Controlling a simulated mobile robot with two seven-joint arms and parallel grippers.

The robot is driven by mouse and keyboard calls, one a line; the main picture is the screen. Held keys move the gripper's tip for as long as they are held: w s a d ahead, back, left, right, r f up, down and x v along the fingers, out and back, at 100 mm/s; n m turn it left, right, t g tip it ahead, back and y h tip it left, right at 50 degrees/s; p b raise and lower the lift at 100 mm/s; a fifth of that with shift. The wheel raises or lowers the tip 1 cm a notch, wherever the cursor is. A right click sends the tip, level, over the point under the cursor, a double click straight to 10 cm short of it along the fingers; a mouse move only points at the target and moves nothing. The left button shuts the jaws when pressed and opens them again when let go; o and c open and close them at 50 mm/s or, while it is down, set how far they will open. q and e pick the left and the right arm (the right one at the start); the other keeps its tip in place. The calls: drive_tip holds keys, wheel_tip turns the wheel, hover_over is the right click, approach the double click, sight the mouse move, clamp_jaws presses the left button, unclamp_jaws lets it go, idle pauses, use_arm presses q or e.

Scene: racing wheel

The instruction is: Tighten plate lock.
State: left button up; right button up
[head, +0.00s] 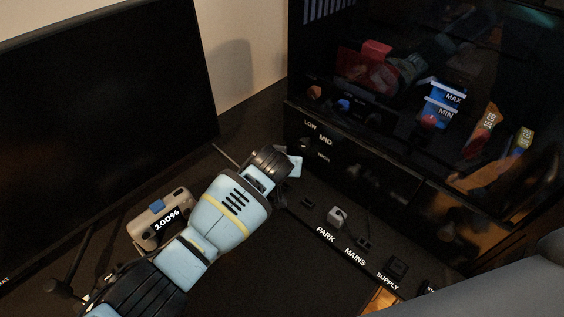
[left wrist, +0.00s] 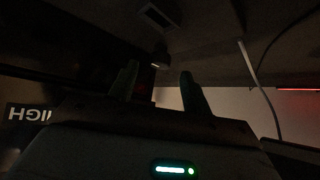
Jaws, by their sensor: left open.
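My left arm comes in from the lower left of the head view, and my left gripper (head: 292,168) is at the lower front of a dark cabinet (head: 360,165), just below the LOW, MID, HIGH dial (head: 305,145). In the left wrist view the gripper (left wrist: 160,88) has its two fingers apart, with nothing visible between them. A small dark knob-like piece (left wrist: 160,58) shows beyond the fingers. I cannot tell which part is the plate lock. The wrist hides part of the cabinet's lower edge. My right gripper is not in view.
A strip labelled PARK, MAINS and SUPPLY carries a pale plug-like block (head: 337,216) and a dark socket (head: 397,267). A device reading 100% (head: 165,218) stands beside my left arm. A large dark screen (head: 100,110) is at left. Red shapes show behind the cabinet's glass (head: 440,55).

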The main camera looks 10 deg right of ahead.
use_arm(q)
drive_tip(key=shift+b+x, duration=0.4)
drive_tip(key=shift+x, duration=0.6)
drive_tip(key=shift+w+d+f, duration=0.1)
drive_tip(key=shift+w+f, duration=0.15)
drive_tip(key=c, duration=1)
